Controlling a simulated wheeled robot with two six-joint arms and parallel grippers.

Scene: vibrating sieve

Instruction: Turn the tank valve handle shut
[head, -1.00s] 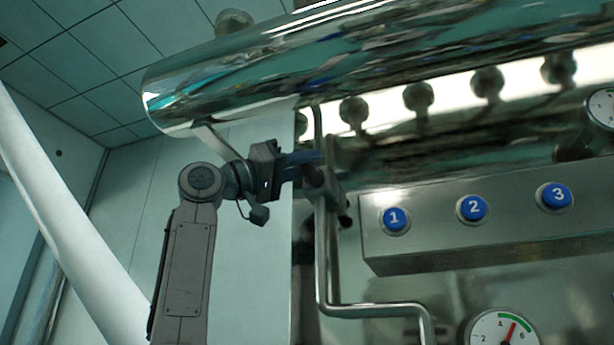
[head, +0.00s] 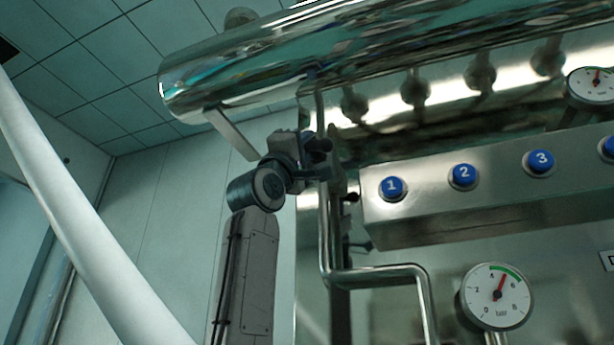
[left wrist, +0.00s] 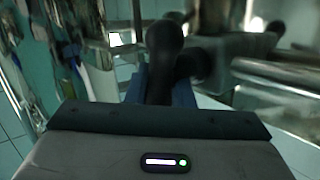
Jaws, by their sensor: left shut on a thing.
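The valve handle (left wrist: 163,48), dark with a rounded end, stands up between the blue fingers of my left gripper (left wrist: 162,88) in the left wrist view. The gripper is shut on it. In the head view my left gripper (head: 318,155) is at the upright pipe (head: 325,230) below the shiny tank (head: 250,85). There the wrist and gripper body mostly hide the handle and fingers, so the handle's exact angle is hard to tell. My right gripper is not in view.
Right of the pipe is a metal panel (head: 420,222) with numbered blue buttons (head: 462,176). A pressure gauge (head: 497,296) is below it and another (head: 592,86) is at the upper right. A thick white slanted tube (head: 80,220) is at the left. A bare wall lies between.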

